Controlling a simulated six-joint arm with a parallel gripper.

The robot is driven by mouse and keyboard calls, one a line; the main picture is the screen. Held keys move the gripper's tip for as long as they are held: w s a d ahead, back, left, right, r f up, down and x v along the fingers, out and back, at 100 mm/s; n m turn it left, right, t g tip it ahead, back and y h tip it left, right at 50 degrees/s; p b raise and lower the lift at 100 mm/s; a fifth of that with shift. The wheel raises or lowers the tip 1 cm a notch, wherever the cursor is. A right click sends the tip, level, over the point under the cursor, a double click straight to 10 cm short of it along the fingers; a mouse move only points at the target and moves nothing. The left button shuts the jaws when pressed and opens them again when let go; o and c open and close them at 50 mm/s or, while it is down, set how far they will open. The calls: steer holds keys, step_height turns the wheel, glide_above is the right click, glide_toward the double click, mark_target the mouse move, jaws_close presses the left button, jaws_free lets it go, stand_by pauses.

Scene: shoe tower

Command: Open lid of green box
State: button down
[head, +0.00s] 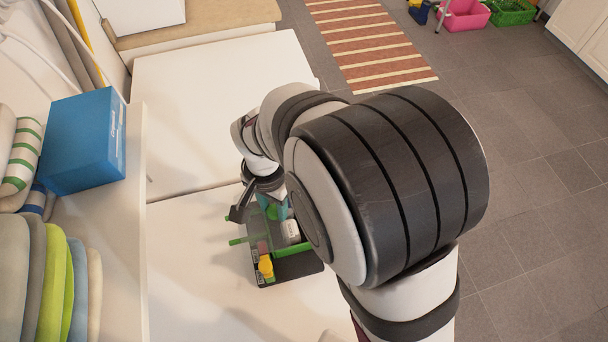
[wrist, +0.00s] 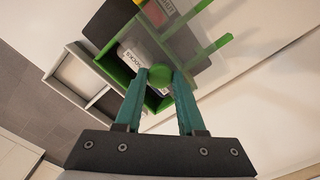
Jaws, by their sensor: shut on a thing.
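The green box (wrist: 118,68) stands on a dark base; its green edge also shows in the head view (head: 292,249). A see-through lid with green bars (wrist: 212,46) lies off to one side of the box opening in the wrist view. In the head view a green bar (head: 238,241) juts out left of the box. My gripper (wrist: 161,77) has its teal fingers shut on a round green knob (wrist: 160,74). In the head view my gripper (head: 274,206) is over the box's far part, partly hidden by my arm. A white labelled item (wrist: 132,55) is inside the box.
A yellow bottle (head: 266,266) stands at the near end of the dark tray (head: 290,273). The white table (head: 195,285) is clear to the left. A blue box (head: 85,140) and folded cloths (head: 62,285) are on the left shelf.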

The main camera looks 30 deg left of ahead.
mark_target(255, 221)
steer(key=s+a, duration=0.3)
steer(key=c, duration=0.5)
jaws_free()
step_height(255, 221, up, 16)
steer(key=shift+f, duration=0.1)
